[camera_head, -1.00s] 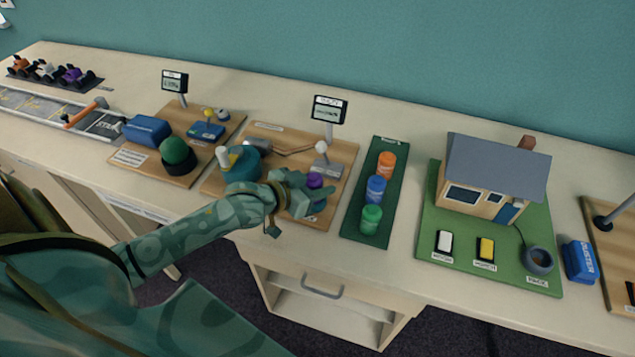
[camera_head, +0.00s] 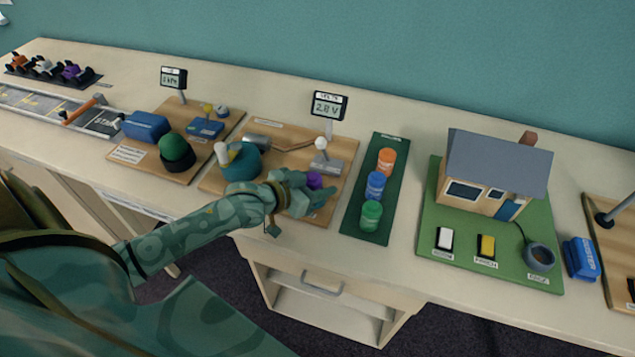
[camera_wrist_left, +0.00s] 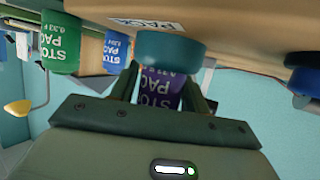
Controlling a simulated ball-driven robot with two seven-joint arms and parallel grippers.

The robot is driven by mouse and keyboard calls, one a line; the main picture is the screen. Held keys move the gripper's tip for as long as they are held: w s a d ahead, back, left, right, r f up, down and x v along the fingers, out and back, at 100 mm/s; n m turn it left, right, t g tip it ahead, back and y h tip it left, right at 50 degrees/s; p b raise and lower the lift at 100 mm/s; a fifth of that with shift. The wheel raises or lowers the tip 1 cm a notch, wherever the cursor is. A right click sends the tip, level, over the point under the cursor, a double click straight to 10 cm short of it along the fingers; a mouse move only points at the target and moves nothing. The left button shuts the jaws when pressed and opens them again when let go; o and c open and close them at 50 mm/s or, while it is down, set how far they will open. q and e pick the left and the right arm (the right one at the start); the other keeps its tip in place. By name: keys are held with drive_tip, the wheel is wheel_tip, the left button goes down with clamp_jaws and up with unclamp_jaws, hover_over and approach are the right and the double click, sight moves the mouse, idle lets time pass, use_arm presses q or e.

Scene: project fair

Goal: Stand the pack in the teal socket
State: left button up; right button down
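The purple pack (camera_wrist_left: 160,88) stands between the two fingers of my left gripper (camera_wrist_left: 163,98), which appear to press on it from both sides. In the left wrist view, which shows the scene upside down, the pack's end meets the teal socket (camera_wrist_left: 170,48) on the wooden board. The pack looks in line with the socket; its seated end is hidden inside the ring. In the head view only the purple top (camera_head: 315,181) shows among the fingers of my left gripper (camera_head: 308,193), and the socket is mostly hidden. My right gripper is out of view.
The wooden board (camera_head: 345,150) carries a teal crank drum (camera_head: 242,162) and a display (camera_head: 327,107) reading 2.8 V. Just right, a dark green mat (camera_head: 372,228) holds orange, blue and green packs. A model house (camera_head: 490,180) stands further right.

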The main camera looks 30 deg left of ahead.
use_arm(q)
drive_tip(key=shift+s+a+r+p, duration=0.1)
drive_tip(key=shift+s+r+p, duration=0.2)
drive_tip(key=shift+p, duration=0.2)
drive_tip(key=p+v, duration=0.4)
drive_tip(key=v, duration=0.1)
drive_tip(key=p+v, duration=0.4)
drive_tip(key=v, duration=0.1)
drive_tip(key=shift+s, duration=0.15)
idle(0.4)
